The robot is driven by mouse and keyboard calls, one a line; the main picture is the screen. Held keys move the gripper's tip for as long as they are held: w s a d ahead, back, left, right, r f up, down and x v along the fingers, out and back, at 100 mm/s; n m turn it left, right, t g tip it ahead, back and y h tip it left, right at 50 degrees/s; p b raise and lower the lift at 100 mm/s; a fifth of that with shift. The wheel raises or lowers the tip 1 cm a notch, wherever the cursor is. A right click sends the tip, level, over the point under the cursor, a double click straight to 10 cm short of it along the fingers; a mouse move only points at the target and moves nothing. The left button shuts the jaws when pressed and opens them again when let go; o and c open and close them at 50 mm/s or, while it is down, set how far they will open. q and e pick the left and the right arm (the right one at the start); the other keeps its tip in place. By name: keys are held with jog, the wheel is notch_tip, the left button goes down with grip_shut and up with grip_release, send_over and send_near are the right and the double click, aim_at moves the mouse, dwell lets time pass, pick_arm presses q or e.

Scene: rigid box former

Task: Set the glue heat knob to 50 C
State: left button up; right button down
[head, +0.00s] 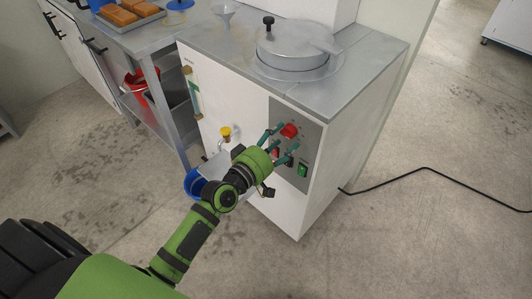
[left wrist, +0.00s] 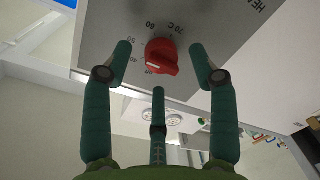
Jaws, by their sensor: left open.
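The red glue heat knob (left wrist: 161,56) sits on a grey panel with a printed temperature scale around it, 60 and 70 C among the marks. I cannot tell for sure which mark it points at. In the head view the red knob (head: 289,130) is at the upper part of the white machine's front panel. My left gripper (head: 281,141) is open in front of the panel. In the left wrist view the left gripper (left wrist: 164,70) has its green fingers spread on both sides of the knob, with a gap to it. My right gripper is not in view.
A green switch (head: 303,170) and a partly hidden red control (head: 276,152) sit lower on the panel. A yellow-handled valve (head: 226,133) sticks out to the left, near a blue bucket (head: 193,182). A round metal lid (head: 292,50) is on top. A black cable (head: 430,169) crosses the floor.

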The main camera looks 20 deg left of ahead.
pick_arm(q)
jog(key=v, duration=1)
